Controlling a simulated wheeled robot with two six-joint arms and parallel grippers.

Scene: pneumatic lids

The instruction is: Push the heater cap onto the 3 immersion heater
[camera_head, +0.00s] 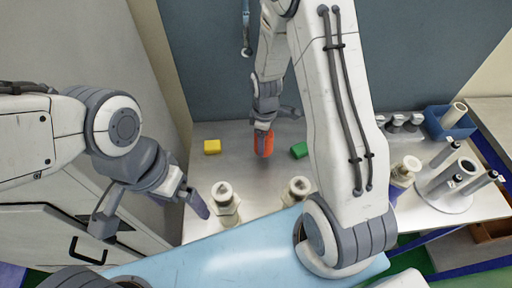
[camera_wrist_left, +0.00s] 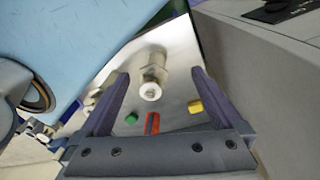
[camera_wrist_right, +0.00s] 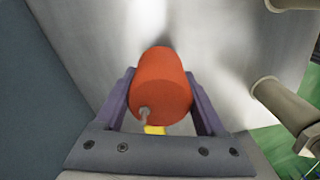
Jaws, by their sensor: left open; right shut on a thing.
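The heater cap, a red-orange cylinder (camera_head: 264,144), is between the fingers of my right gripper (camera_head: 264,132), at the back middle of the table. In the right wrist view the cap (camera_wrist_right: 162,82) fills the space between both fingers. Three cream cylindrical heaters stand upright: a left one (camera_head: 226,208), a middle one (camera_head: 297,191) and a right one (camera_head: 404,172), the last partly behind my right arm. My left gripper (camera_head: 152,220) is open and empty, left of the left heater. In the left wrist view a heater (camera_wrist_left: 153,78) shows beyond the open fingers.
A yellow block (camera_head: 212,147) and a green block (camera_head: 299,151) lie either side of the cap. A blue bin (camera_head: 449,124), a round holder with upright rods (camera_head: 450,192) and several small grey fittings (camera_head: 395,123) stand at the right. A grey cabinet (camera_head: 70,225) is at the left.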

